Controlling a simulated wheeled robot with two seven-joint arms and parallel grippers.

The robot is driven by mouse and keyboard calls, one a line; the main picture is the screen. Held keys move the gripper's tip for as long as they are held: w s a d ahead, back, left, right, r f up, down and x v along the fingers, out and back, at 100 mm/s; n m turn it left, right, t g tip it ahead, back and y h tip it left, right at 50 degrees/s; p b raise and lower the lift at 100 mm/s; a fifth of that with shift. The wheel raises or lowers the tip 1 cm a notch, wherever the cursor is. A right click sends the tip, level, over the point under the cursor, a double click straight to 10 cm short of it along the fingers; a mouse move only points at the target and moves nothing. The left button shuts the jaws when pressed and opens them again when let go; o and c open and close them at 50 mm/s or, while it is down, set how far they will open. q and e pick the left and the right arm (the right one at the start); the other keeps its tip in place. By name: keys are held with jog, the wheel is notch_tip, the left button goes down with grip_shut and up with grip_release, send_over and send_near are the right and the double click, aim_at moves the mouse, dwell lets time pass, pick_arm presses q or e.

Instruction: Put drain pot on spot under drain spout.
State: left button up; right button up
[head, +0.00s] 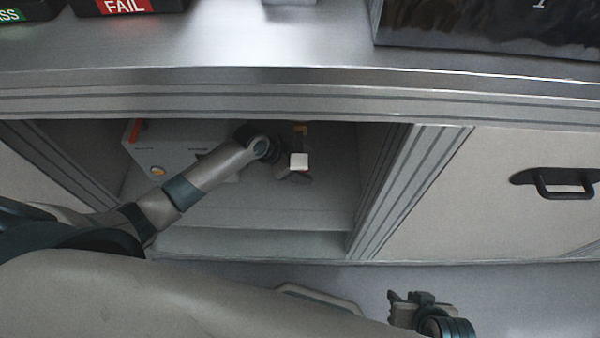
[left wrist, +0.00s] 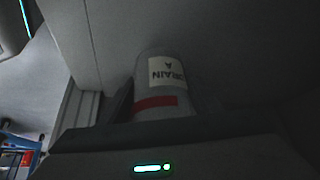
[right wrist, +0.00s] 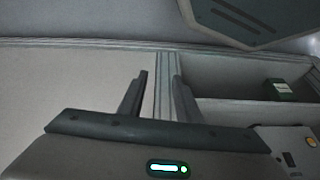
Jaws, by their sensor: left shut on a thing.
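The drain pot (left wrist: 160,91) is a pale cylinder with a red band and a "DRAIN A" label, inverted in the left wrist view. My left gripper (left wrist: 158,112) is shut on it, its fingers mostly dark in shadow. I cannot tell whether the pot touches the floor. The spot and the spout cannot be made out. My right gripper (head: 408,302) is open and empty in front of the cabinet, also in the right wrist view (right wrist: 161,78).
A grey box (head: 160,152) with orange parts stands at the compartment's left, partly behind my left arm. A post (head: 385,185) bounds the compartment on the right, beside a closed panel with a dark handle (head: 565,186). The bench top (head: 230,50) overhangs it all.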

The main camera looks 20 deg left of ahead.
pick_arm(q)
jog(key=shift+f, duration=0.35)
jog(key=shift+f+b, duration=0.3)
jog(key=shift+f, duration=1.1)
pick_arm(e)
jog(key=shift+w+a+r+t, duration=0.2)
jog(key=shift+w+a+t, duration=0.1)
jog(key=shift+w+a, duration=0.25)
pick_arm(q)
jog(key=shift+f, duration=0.1)
pick_arm(e)
jog(key=shift+f, duration=0.1)
pick_arm(q)
jog(key=o, duration=1.1)
jog(key=shift+c, duration=0.2)
pick_arm(e)
jog(key=shift+d, duration=0.1)
jog(key=shift+s+f, duration=0.1)
jog(key=shift+s, duration=0.05)
